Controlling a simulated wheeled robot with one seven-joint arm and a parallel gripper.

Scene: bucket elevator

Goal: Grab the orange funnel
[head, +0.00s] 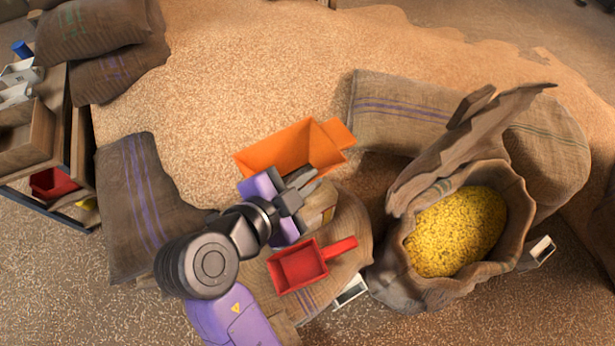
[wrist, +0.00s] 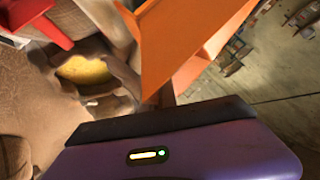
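The orange funnel (head: 283,149) is an open box-like shape with a flat tab at its upper right, in the middle of the head view. My gripper (head: 316,180) is at the funnel's lower right side, and its grey fingers overlap the funnel's near wall in the picture. In the wrist view the funnel (wrist: 185,45) is large and close, its lower end running down behind the dark edge of my purple gripper body. The fingertips are hidden there. I cannot tell whether the fingers are closed on the funnel or only beside it.
A red scoop (head: 299,266) lies on a sack below my gripper. An open sack (head: 397,262) of yellow grain stands at right. A full sack (head: 398,106) lies behind it, another (head: 139,200) at left. A wooden shelf (head: 30,150) is far left. Loose grain covers the back.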

